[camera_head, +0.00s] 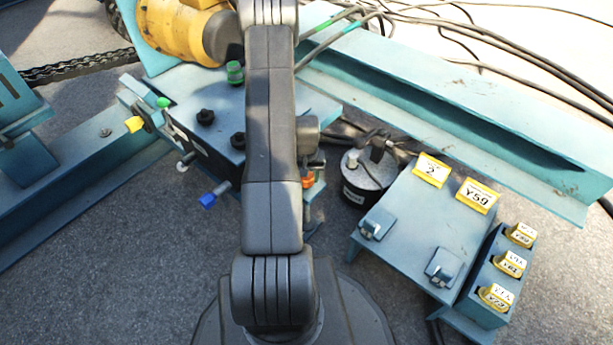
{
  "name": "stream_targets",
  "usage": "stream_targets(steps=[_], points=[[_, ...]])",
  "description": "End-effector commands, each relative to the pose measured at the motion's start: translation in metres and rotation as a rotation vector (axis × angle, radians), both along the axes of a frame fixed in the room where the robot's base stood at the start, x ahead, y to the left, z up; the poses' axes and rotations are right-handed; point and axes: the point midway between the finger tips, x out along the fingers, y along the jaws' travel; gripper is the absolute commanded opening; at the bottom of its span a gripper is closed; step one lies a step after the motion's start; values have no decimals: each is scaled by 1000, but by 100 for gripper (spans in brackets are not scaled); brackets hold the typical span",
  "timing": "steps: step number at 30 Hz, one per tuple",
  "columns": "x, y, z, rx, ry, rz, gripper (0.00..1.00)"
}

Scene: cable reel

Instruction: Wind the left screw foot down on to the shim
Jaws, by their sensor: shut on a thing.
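My arm crosses the middle of the view and hides much of the work spot. A grey wrist part and the dark end of my gripper (316,160) show just right of the arm, beside the blue box. My gripper appears shut on the orange-topped screw part (307,182), which looks like the screw foot. Its fingertips are mostly hidden. A thin dark rod goes down from there towards the ground. I cannot make out the shim or any gap under the foot.
The blue box (185,90) carries black knobs and blue, yellow and green handles. A round black-and-grey canister (368,178) stands close to the right of my gripper. A blue table (400,240) with yellow tags stands farther right. Beams and cables lie behind.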

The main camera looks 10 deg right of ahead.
Motion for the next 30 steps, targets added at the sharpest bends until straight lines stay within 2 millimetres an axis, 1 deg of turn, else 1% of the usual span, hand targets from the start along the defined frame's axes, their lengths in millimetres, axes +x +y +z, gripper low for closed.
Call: stream_targets(steps=[10, 11, 12, 13, 20, 23, 26, 30], points=[[0, 0, 1, 0, 0, -1, 25], [0, 0, 1, 0, 0, -1, 54], [0, 0, 1, 0, 0, -1, 61], [0, 0, 1, 0, 0, -1, 67], [0, 0, 0, 0, 0, 0, 67], [0, 0, 3, 0, -1, 0, 67], [1, 0, 14, 0, -2, 0, 67], [1, 0, 42, -1, -3, 0, 67]])
